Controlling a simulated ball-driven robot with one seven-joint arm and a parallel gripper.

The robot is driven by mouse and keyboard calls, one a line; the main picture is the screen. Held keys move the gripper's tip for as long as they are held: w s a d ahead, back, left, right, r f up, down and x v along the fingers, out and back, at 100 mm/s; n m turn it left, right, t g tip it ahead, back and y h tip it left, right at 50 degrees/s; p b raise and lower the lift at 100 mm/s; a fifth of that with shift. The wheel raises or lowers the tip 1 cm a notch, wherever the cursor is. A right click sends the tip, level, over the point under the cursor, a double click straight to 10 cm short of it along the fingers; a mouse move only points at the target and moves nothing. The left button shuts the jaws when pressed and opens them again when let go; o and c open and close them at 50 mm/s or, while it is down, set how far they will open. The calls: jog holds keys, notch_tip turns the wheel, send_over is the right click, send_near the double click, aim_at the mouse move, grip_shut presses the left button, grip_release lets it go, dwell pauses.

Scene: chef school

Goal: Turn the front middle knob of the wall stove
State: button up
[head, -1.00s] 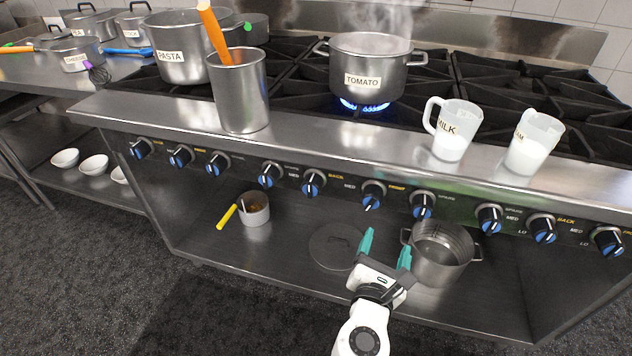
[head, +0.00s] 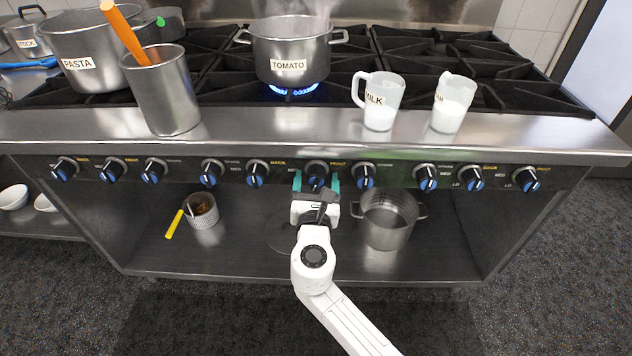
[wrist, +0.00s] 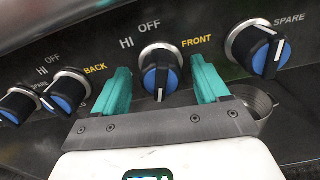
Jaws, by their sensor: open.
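The stove's front panel (head: 390,173) carries a row of black knobs with blue faces. The middle knob labelled FRONT (head: 317,176) is below the TOMATO pot, and it shows in the wrist view (wrist: 161,77) with its pointer downward. My gripper (head: 317,184) is open, its teal fingers on either side of this knob in the picture. In the wrist view my gripper (wrist: 158,88) has the knob between its two fingertips. I cannot tell whether the fingers touch it. The BACK knob (wrist: 67,93) is to the left and the SPARE knob (wrist: 262,50) to the right.
A TOMATO pot (head: 290,50) steams over a lit blue flame. A steel canister (head: 163,90), a MILK jug (head: 380,103) and another jug (head: 452,104) stand along the front ledge. An open pot (head: 388,220) sits on the shelf below, right of my gripper.

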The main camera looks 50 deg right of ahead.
jog(key=shift+w+d, duration=0.1)
jog(key=shift+c, duration=0.2)
jog(key=c, duration=1)
